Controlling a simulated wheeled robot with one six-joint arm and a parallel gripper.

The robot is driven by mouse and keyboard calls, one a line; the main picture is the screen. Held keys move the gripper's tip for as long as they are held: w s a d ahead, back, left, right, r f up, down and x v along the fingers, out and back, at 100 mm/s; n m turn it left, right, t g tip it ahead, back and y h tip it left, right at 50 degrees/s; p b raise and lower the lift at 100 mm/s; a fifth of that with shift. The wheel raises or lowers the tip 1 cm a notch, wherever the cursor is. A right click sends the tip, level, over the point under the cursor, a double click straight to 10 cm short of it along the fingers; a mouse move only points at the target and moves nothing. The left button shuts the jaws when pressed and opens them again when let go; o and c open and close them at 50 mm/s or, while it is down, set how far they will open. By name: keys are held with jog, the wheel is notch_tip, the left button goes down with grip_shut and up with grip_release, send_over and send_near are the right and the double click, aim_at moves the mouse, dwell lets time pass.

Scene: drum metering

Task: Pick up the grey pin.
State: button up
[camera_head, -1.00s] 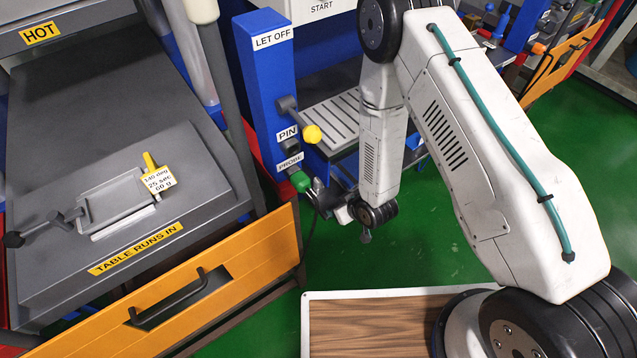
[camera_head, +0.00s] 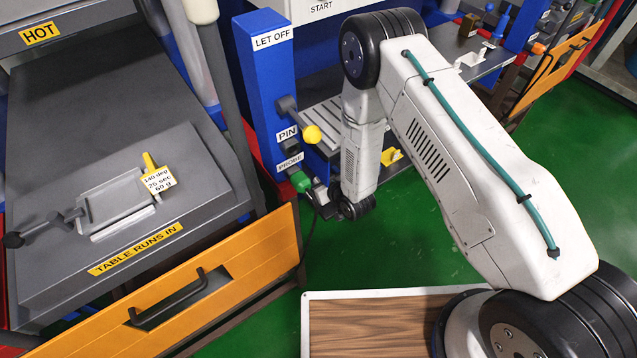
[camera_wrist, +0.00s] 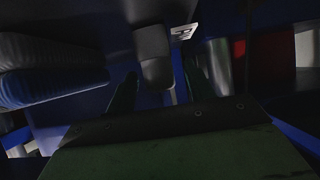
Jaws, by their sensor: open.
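The grey pin (camera_head: 291,147) looks like a short dark stub on the blue post, between the PIN and PROBE labels. My gripper (camera_head: 322,198) is low beside the post, close to the green probe knob (camera_head: 300,181) and below the pin. My forearm partly hides it in the head view. In the dark wrist view my gripper (camera_wrist: 160,84) has its two fingers apart. A grey rounded piece (camera_wrist: 153,48) shows ahead between them; I cannot tell for sure that it is the pin, nor how far off it is.
A lever with a yellow ball (camera_head: 312,135) sticks out from the blue post (camera_head: 262,75), above the probe knob. The grey table (camera_head: 120,150) with an orange drawer front (camera_head: 190,290) stands at left. Green floor (camera_head: 400,245) is open in front.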

jog(key=c, duration=1)
